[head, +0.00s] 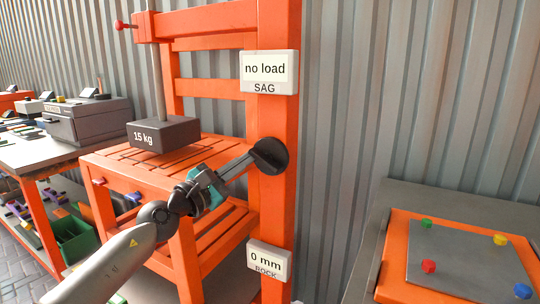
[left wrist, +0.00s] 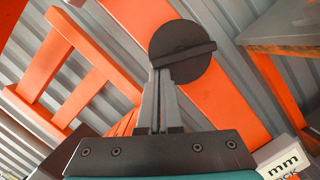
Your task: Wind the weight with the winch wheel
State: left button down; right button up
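The black winch wheel (head: 269,156) is mounted on the orange upright of a chair test stand. In the left wrist view the wheel (left wrist: 180,40) is a dark disc with a bar across it. My left gripper (head: 250,160) reaches it from the lower left. Its fingers (left wrist: 161,70) are drawn together to a narrow gap at the left end of the bar. The tips hide whatever lies between them. The dark 15 kg weight (head: 175,133) rests on the slatted orange seat (head: 125,160), below a grey rod. My right gripper is not in view.
The upper sign (head: 269,67) reads "no load"; the lower sign (head: 269,260) reads "0 mm". A bench with a grey machine (head: 88,120) stands left, a green bin (head: 75,240) below. An orange-edged panel with colored knobs (head: 465,260) is at right.

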aim_at(263, 146)
pick_arm(q)
jog(key=shift+s+d+r+m+g, duration=0.15)
jog(key=shift+r+m, duration=0.1)
jog(key=shift+m, duration=0.15)
jog(key=shift+d+r+m+g, duration=0.15)
jog(key=shift+r+m, duration=0.1)
jog(key=shift+m, duration=0.15)
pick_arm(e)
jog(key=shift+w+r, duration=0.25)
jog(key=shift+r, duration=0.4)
pick_arm(q)
jog(key=shift+a+b, duration=0.1)
jog(key=shift+b, duration=0.2)
jog(key=shift+m, duration=0.3)
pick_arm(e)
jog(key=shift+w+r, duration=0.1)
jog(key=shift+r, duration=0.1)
pick_arm(q)
jog(key=shift+r+m+g+b, duration=0.2)
jog(key=shift+m+g+b, duration=0.05)
jog(key=shift+m, duration=0.45)
jog(key=shift+r+m+g+b, duration=0.2)
jog(key=shift+m+g+b, duration=0.05)
jog(key=shift+m, duration=0.45)
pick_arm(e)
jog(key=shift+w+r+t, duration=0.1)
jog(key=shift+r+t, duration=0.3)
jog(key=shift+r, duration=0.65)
